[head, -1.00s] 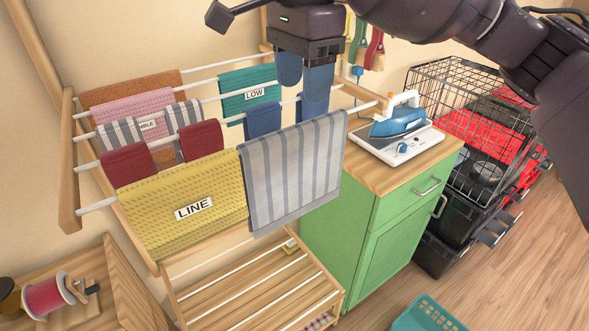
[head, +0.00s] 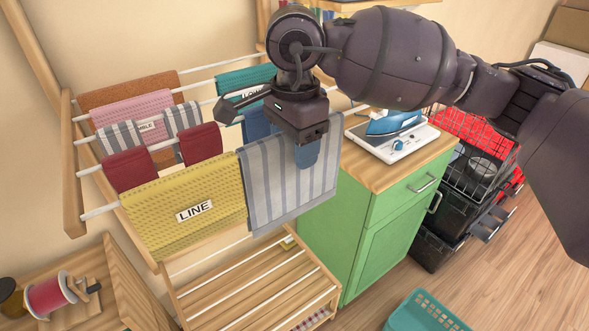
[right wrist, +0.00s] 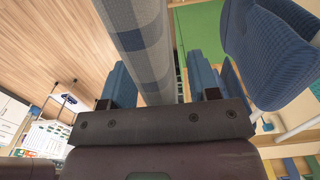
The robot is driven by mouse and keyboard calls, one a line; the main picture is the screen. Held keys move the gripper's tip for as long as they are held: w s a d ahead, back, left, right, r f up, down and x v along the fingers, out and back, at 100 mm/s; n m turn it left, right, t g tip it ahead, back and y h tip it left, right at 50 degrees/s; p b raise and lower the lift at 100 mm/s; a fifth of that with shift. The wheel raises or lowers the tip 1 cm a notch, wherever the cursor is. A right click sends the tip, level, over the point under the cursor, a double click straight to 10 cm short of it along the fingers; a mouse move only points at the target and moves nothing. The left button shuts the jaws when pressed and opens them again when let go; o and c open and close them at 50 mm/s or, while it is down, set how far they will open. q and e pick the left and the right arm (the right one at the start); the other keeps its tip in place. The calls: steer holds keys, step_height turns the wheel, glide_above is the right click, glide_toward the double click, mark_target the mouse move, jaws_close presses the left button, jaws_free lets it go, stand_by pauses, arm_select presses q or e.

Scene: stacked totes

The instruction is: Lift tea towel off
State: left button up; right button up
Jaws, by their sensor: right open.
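The tea towel (head: 270,195), grey-white with blue-grey stripes, hangs folded over the front rail, to the right of a yellow cloth. My right gripper (head: 296,152) points down over the towel's top edge, with one blue finger in front of it and the other hidden in the head view. In the right wrist view the two blue fingers of this gripper (right wrist: 160,80) stand apart, one on each side of the towel (right wrist: 146,40). The jaws are open. My left gripper is not in view.
The yellow cloth (head: 185,205) labelled LINE hangs on the same rail. A blue cloth (right wrist: 268,50) hangs close beside my gripper. An iron (head: 394,123) stands on the green cabinet (head: 345,220) to the right. A teal basket (head: 425,312) is on the floor.

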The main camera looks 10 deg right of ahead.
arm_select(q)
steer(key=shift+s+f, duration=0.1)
arm_select(e)
steer(key=shift+f, duration=0.15)
jaws_close()
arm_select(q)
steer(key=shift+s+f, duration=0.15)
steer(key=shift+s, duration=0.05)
